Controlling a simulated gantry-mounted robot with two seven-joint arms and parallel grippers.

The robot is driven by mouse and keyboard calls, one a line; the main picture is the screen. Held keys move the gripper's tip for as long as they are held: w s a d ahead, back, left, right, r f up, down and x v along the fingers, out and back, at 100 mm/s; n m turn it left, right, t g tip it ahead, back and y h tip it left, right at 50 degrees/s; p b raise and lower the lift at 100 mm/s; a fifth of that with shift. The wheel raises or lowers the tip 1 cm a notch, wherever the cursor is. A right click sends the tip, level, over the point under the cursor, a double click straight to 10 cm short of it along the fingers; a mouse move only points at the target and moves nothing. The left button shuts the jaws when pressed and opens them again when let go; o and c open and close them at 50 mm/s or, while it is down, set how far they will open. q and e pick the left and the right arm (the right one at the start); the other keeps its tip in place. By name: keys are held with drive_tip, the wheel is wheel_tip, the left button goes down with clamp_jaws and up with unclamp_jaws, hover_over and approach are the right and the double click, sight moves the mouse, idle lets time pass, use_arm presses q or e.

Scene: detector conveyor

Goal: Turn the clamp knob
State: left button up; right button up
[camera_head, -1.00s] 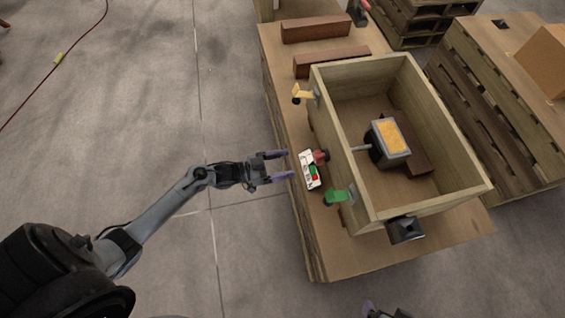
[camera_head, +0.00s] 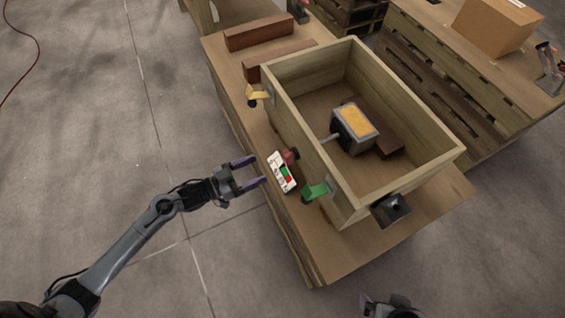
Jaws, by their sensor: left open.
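A red knob (camera_head: 291,155) sticks out of the near-left wall of a wooden box (camera_head: 300,165). I cannot tell for sure that it is the clamp knob. Beside it is a white panel (camera_head: 280,172) with red and green patches. A yellow bracket (camera_head: 258,94) and a green one (camera_head: 315,192) are on the same wall. My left gripper (camera_head: 256,171) is open and empty, its purple fingertips pointing at the panel from the left, just short of it. My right gripper (camera_head: 388,306) is partly cut off at the bottom edge, and its jaws are unclear.
The box stands on a wooden table (camera_head: 350,255). Inside is a grey device with a yellow top (camera_head: 357,122) and a rod. A black part (camera_head: 391,209) is on the box's front corner. Brown blocks (camera_head: 258,33) lie behind.

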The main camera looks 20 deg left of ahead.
sight(284, 158)
use_arm(q)
drive_tip(key=b+x, duration=0.1)
drive_tip(key=x, duration=0.2)
drive_tip(key=b+x, duration=0.1)
drive_tip(key=x, duration=0.2)
drive_tip(key=b+x, duration=0.1)
drive_tip(key=x, duration=0.2)
drive_tip(key=shift+d+f, duration=0.1)
drive_tip(key=shift+f, duration=0.15)
drive_tip(key=shift+w+d+r+b, duration=0.1)
drive_tip(key=shift+w+d+b, duration=0.3)
drive_tip(key=shift+w+d, duration=0.15)
drive_tip(key=shift+a, duration=0.1)
drive_tip(key=c, duration=1)
